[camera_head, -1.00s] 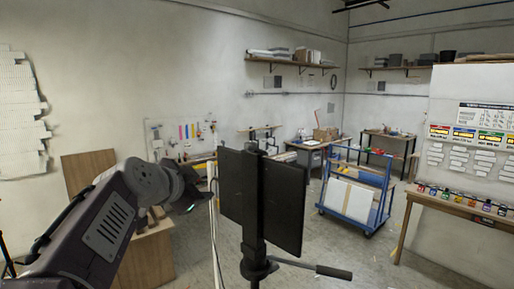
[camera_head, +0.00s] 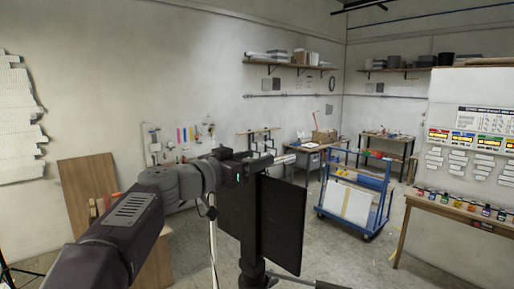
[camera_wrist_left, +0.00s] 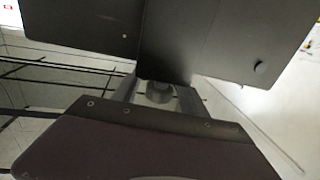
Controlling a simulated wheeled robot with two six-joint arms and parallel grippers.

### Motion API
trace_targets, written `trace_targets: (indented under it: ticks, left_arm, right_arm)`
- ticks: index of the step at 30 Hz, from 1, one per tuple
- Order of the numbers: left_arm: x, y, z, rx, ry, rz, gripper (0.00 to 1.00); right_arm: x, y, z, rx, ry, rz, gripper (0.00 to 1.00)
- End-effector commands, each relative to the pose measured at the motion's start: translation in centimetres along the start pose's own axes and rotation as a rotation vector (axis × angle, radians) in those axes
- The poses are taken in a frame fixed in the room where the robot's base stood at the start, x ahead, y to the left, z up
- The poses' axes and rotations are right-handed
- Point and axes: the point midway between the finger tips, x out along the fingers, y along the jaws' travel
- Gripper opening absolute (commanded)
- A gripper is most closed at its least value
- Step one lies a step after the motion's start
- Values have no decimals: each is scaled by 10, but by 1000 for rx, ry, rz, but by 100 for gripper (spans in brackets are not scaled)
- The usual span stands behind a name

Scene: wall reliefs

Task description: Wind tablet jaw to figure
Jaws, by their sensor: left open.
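The tablet (camera_head: 285,228) is a dark flat panel on a black stand (camera_head: 251,258) in front of me, its back towards me. My left gripper (camera_head: 262,163) is at the top of the stand in the head view, overlapping the tablet's upper edge. In the left wrist view the tablet's dark back (camera_wrist_left: 225,35) fills the top. A small round grey knob (camera_wrist_left: 158,91) shows between the open fingers of my left gripper (camera_wrist_left: 158,98). I cannot tell whether the fingers touch it. The figure cannot be made out. My right gripper is out of view.
A blue cart (camera_head: 357,200) holding pale boards stands on the floor to the right. A wooden bench (camera_head: 450,207) with small coloured items is at the far right. A wooden board (camera_head: 88,185) leans at the left wall. Floor between stand and cart is clear.

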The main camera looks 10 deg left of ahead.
Motion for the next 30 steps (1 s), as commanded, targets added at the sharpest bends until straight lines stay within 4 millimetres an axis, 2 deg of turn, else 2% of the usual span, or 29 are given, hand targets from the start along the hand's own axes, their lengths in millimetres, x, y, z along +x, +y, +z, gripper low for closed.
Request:
trace_targets:
  ticks: [3, 10, 11, 16, 23, 30]
  left_arm:
    - [9, 0, -1, -1, 0, 0, 51]
    - [10, 0, 1, 0, 0, -1, 51]
    - [10, 0, 1, 0, 0, -1, 48]
    - [10, 0, 1, 0, 0, 0, 1]
    - [10, 0, 2, 0, -1, 10, 0]
    - [10, 2, 5, 0, 0, 108, 0]
  right_arm:
    - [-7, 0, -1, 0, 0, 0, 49]
    - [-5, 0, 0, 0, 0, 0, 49]
    - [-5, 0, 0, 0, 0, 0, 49]
    - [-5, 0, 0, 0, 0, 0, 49]
    - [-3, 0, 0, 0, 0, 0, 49]
    - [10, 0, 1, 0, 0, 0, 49]
